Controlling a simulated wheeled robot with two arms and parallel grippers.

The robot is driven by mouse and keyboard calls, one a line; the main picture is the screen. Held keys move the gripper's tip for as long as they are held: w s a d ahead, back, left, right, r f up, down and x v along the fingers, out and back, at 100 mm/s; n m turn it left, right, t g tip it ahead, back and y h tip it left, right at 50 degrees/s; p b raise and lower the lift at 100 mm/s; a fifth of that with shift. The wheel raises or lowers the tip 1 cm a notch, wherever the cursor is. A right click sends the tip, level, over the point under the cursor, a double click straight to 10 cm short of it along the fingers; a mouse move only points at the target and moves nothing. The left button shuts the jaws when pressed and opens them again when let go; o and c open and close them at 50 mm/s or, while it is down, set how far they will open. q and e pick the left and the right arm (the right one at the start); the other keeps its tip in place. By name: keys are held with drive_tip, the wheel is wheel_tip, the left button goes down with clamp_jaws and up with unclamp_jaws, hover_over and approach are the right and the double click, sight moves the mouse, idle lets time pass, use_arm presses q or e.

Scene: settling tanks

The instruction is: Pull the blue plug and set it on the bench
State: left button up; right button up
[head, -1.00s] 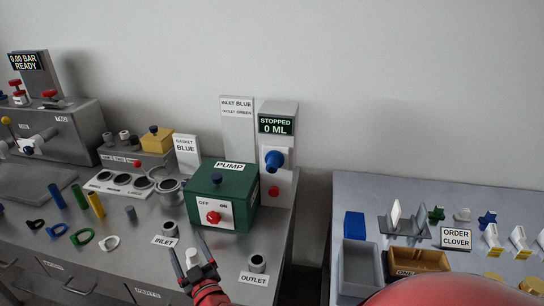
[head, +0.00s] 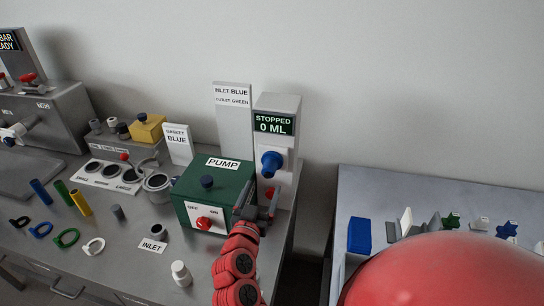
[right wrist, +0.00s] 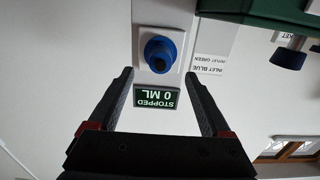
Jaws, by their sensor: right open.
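The blue plug (head: 271,163) sits in the front of the grey pump post, just under the "STOPPED 0 ML" display (head: 274,123). In the right wrist view the blue plug (right wrist: 160,53) is round, on a white square plate, just beyond the fingertips. My right gripper (head: 258,204) is in front of the post, below the plug in the head view. In the right wrist view my right gripper (right wrist: 159,74) is open and empty, its fingers apart on either side of the display. The grey bench (head: 115,255) has bare surface at the front. My left gripper is out of view.
The green pump box (head: 230,180) with a red switch stands just left of my right gripper. A white bottle (head: 181,273) stands on the bench in front. Coloured rings and tubes lie at left. A gap separates the bench from the right table (head: 420,185).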

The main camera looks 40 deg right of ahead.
sight(268, 175)
drive_tip(key=p+x, duration=0.1)
drive_tip(key=x, duration=0.1)
drive_tip(key=r+p+x, duration=0.1)
drive_tip(key=p, duration=0.1)
drive_tip(key=shift+w+d, duration=0.25)
drive_tip(key=shift+d, duration=0.1)
drive_tip(key=w+d, duration=0.1)
drive_tip(key=w+d+f+b, duration=0.1)
drive_tip(key=shift+w+d, duration=0.1)
drive_tip(key=shift+d, duration=0.15)
drive_tip(key=shift+w+d+r, duration=0.1)
drive_tip(key=shift+w+d, duration=0.4)
drive_tip(key=shift+w, duration=0.05)
drive_tip(key=shift+b, duration=0.3)
drive_tip(key=shift+b, duration=0.4)
idle(0.5)
